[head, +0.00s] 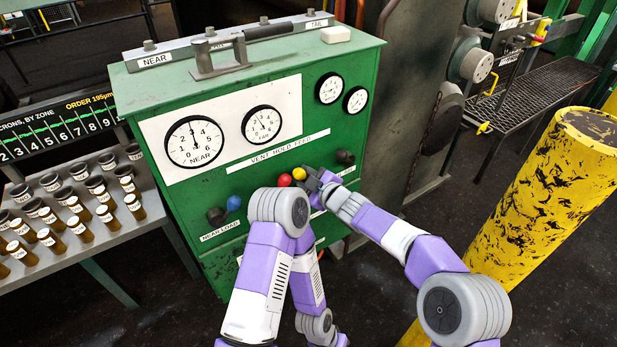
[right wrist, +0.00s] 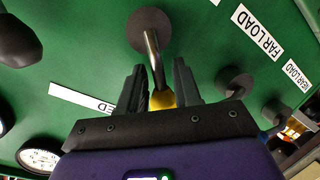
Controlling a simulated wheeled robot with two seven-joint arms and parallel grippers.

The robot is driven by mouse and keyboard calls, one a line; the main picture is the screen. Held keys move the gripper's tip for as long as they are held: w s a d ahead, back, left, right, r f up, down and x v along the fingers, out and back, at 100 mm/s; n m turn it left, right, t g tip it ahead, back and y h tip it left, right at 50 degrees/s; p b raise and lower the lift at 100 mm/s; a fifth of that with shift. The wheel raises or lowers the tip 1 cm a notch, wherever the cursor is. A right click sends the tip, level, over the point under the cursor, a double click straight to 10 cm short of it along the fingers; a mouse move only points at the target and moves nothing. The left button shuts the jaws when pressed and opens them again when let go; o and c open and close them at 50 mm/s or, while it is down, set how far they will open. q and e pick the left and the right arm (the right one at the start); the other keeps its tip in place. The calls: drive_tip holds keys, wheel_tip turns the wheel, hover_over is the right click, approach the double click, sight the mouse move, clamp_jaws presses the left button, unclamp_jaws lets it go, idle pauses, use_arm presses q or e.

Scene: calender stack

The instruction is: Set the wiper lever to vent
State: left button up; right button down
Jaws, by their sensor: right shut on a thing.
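A lever with a yellow knob (head: 299,173) stands on the front of the green cabinet, beneath a white strip reading VENT HOLD FEED (head: 278,151). My right gripper (head: 313,178) is at this lever. In the right wrist view, its two dark fingers (right wrist: 158,88) are on either side of the yellow knob (right wrist: 161,100), and the metal shaft runs from the knob to a round hub (right wrist: 150,28). The gripper is shut on this lever. No label naming the wiper is readable, and the lever's exact setting cannot be told. My left gripper is not visible.
A red knob (head: 285,180) is close left of the yellow one. A blue knob (head: 233,203) and dark knobs (head: 216,215) sit further left, another dark knob (head: 345,157) to the right. A yellow post (head: 545,195) stands right; a rack of bottles (head: 75,205) is left.

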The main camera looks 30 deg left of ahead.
drive_tip(key=shift+s+a+r, duration=0.2)
drive_tip(key=shift+a+r, duration=0.05)
drive_tip(key=c, duration=0.8)
unclamp_jaws()
drive_tip(key=shift+f, duration=0.1)
drive_tip(key=shift+d, duration=0.1)
drive_tip(key=shift+d, duration=0.1)
drive_tip(key=shift+d, duration=0.2)
drive_tip(key=shift+v, duration=3.5)
